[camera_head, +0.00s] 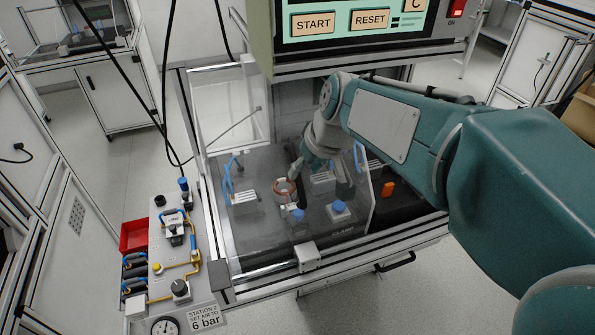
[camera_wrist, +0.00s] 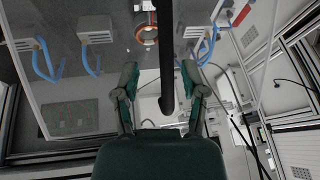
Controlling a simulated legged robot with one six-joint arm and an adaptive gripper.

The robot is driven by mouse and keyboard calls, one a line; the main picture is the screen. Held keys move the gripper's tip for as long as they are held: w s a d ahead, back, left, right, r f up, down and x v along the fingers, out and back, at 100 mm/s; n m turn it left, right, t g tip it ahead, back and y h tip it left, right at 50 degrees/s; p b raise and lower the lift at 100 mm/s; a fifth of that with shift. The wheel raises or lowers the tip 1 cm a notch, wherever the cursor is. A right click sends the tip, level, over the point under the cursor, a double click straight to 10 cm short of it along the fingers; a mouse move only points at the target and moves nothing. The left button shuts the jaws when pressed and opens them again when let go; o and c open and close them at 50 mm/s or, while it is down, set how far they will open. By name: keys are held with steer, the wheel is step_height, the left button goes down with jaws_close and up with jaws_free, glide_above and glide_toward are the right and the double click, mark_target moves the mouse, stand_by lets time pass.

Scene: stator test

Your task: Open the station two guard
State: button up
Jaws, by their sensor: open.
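The station two guard (camera_head: 262,232) is a clear panelled enclosure around the work area in the head view. A pale block (camera_head: 308,257) sits at its lower front edge. My gripper (camera_head: 303,165) is low over the work area, partly hidden by my arm and seen against the clear panels. In the wrist view my gripper (camera_wrist: 159,68) has its two fingers spread. A dark bar (camera_wrist: 166,85) shows between the fingers; I cannot tell whether it touches them. An orange-brown ring (camera_wrist: 147,36) is beyond the fingers and also shows in the head view (camera_head: 284,188).
A control panel (camera_head: 365,22) with START and RESET buttons overhangs the station. An air unit with a gauge (camera_head: 165,326) and a red bin (camera_head: 133,236) stand at the left. Blue-topped parts (camera_head: 339,207) and blue hoses (camera_head: 228,178) are in the enclosure. Black cables hang at upper left.

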mark_target(300, 175)
steer(key=shift+w+f, duration=0.15)
steer(key=shift+f, duration=0.45)
steer(key=shift+w+f, duration=0.15)
steer(key=shift+f, duration=0.4)
steer(key=shift+w+a+f, duration=0.2)
steer(key=shift+a+f, duration=0.3)
steer(key=shift+a, duration=0.8)
steer(key=shift+d, duration=0.35)
steer(key=c, duration=0.6)
steer(key=shift+d, duration=0.3)
jaws_close()
steer(key=shift+d, duration=0.15)
steer(key=shift+w+d, duration=0.1)
steer(key=w+d, duration=0.3)
steer(key=d, duration=0.8)
steer(key=w+d, duration=0.3)
steer(key=d, duration=0.8)
steer(key=w+d, duration=0.3)
steer(key=d, duration=0.8)
steer(key=shift+w, duration=0.2)
